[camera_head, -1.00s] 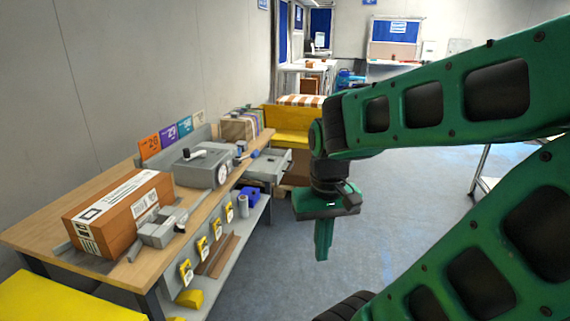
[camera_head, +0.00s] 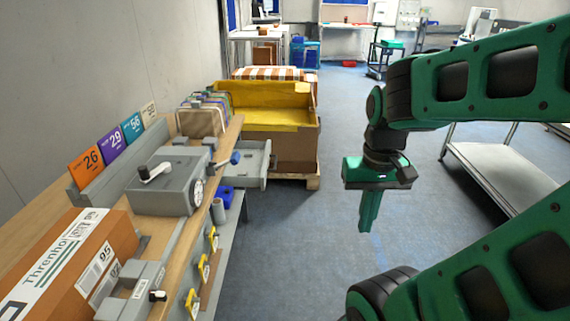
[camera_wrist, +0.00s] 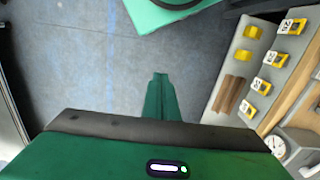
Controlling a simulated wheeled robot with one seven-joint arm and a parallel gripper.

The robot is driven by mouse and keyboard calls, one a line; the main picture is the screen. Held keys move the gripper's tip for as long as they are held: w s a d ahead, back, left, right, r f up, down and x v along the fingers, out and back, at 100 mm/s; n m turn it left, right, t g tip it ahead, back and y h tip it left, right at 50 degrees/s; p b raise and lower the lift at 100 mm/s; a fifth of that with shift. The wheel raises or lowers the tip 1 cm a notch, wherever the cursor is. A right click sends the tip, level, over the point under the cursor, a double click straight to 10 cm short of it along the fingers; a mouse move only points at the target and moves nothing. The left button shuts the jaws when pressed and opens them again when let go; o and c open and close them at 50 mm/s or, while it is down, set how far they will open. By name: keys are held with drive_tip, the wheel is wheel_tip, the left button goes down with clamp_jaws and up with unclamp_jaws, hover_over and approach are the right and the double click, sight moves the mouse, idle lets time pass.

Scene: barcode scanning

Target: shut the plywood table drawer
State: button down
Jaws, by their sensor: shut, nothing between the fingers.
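The plywood table (camera_head: 228,132) runs along the left in the head view. Its grey drawer (camera_head: 254,165) sticks out from the table's right side near the far end, pulled open. A blue-ended handle or knob (camera_head: 235,158) shows close beside it. My gripper (camera_head: 369,212) hangs over the open floor to the right of the drawer, well apart from it and pointing down. Its green fingers are together with nothing between them. They also show in the wrist view (camera_wrist: 160,98). The drawer is not clear in the wrist view.
A grey dial device (camera_head: 165,185), a brown box (camera_head: 60,265) and numbered cards (camera_head: 108,143) stand on the table. A yellow-lined crate (camera_head: 265,115) on a pallet stands beyond the drawer. A grey cart (camera_head: 500,170) stands at the right. The floor between is clear.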

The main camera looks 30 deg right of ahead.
drive_tip(key=w+d+f+t, duration=0.2)
drive_tip(key=w+d, duration=0.2)
drive_tip(key=w, duration=0.8)
drive_tip(key=w+d+f+n+t, duration=0.1)
drive_tip(key=w+d, duration=0.4)
drive_tip(key=w, duration=0.7)
drive_tip(key=w+d+f+t, duration=0.2)
drive_tip(key=w+d, duration=0.2)
drive_tip(key=w, duration=0.9)
drive_tip(key=w+d+f+t+y, duration=0.1)
drive_tip(key=w+d+f, duration=0.15)
drive_tip(key=w, duration=0.25)
drive_tip(key=w+d+f+t+y, duration=0.1)
drive_tip(key=w+f, duration=0.3)
drive_tip(key=w, duration=0.1)
drive_tip(key=w+a+r+x, duration=0.1)
drive_tip(key=a+x, duration=0.1)
drive_tip(key=x, duration=1)
drive_tip(key=shift+a, duration=0.15)
drive_tip(key=shift+a, duration=0.1)
